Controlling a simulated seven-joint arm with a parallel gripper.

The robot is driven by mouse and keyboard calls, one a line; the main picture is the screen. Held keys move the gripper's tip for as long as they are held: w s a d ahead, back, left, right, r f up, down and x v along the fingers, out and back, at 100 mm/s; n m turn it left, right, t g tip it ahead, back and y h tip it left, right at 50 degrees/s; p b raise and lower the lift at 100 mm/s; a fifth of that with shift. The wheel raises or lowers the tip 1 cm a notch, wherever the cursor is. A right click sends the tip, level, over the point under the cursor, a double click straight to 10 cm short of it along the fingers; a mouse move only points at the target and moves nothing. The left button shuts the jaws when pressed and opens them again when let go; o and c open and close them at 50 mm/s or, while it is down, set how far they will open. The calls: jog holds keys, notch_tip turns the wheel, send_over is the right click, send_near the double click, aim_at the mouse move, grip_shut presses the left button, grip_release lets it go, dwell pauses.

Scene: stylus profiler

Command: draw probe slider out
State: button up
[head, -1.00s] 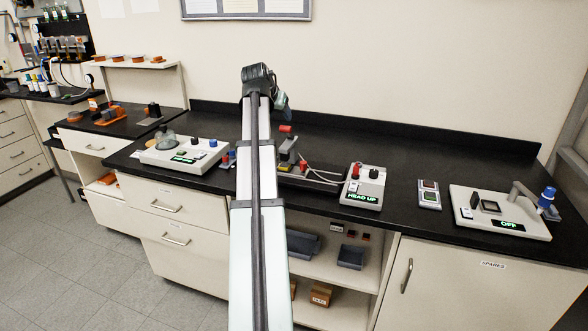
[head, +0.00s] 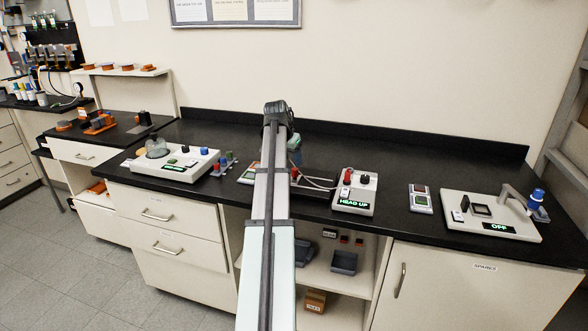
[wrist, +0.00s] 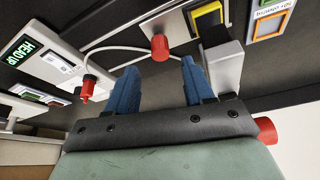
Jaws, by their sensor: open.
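The profiler stands mid-bench, mostly hidden behind my arm in the head view. In the wrist view, a red knob (wrist: 160,47) on a pale bar lies beyond and between my fingertips, apart from them. A grey upright block (wrist: 222,65) of the profiler stands to its right. Another red end (wrist: 266,130) sticks out beside the right of my gripper. Which red part is the probe slider's grip I cannot tell. My gripper (wrist: 158,75) is open, its two blue fingers apart with nothing held. In the head view its fingers are mostly hidden by my arm.
A control box (head: 355,190) reading HEAD UP stands right of the profiler. A cable (wrist: 112,50) loops close past the fingers to a red plug (wrist: 88,88). A unit with knobs (head: 170,160) stands left, and one reading OFF (head: 490,215) right.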

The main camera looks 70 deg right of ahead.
aim_at(295, 169)
jog(key=shift+x, duration=2.9)
grip_shut()
